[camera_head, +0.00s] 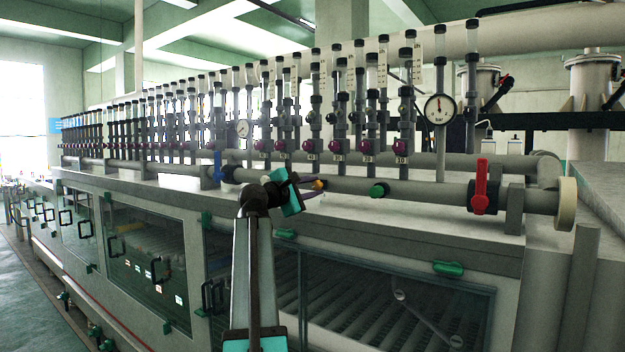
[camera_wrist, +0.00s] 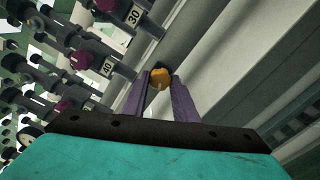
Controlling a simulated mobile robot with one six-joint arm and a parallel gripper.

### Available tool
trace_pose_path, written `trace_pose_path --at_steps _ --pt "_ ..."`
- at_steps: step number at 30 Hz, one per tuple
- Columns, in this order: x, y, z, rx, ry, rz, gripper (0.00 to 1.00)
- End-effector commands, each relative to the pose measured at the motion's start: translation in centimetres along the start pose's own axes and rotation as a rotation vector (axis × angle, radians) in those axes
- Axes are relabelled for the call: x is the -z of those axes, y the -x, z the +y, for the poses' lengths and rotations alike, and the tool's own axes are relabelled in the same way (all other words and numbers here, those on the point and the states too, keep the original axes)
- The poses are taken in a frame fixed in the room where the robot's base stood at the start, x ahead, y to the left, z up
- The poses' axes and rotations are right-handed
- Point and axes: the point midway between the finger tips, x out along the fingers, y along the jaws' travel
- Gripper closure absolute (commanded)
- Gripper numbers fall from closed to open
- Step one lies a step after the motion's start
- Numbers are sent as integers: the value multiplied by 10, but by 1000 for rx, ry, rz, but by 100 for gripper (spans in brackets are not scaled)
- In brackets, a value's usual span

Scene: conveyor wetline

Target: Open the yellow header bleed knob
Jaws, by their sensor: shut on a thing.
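The yellow header bleed knob (camera_head: 318,184) is a small yellow-orange knob on the grey header pipe, near the middle of the head view. In the wrist view the knob (camera_wrist: 158,78) sits between the tips of my two purple fingers. My gripper (camera_head: 312,187) reaches it from the left along the pipe. My gripper (camera_wrist: 159,88) is shut on the knob in the wrist view. The knob's base and its turn position are mostly hidden.
A green knob (camera_head: 377,191) sits on the same pipe to the right. A red valve handle (camera_head: 481,186) is farther right, and a blue handle (camera_head: 217,165) is to the left. Maroon knobs (camera_head: 335,146) and flow tubes stand behind. A pressure gauge (camera_head: 440,108) is above.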

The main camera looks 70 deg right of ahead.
Motion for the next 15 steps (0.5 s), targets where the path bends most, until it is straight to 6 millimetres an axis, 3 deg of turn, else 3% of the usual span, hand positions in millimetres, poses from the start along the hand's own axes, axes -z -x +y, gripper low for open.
trace_pose_path --at_steps 15 --pt "0 0 -1 1 235 0 96"
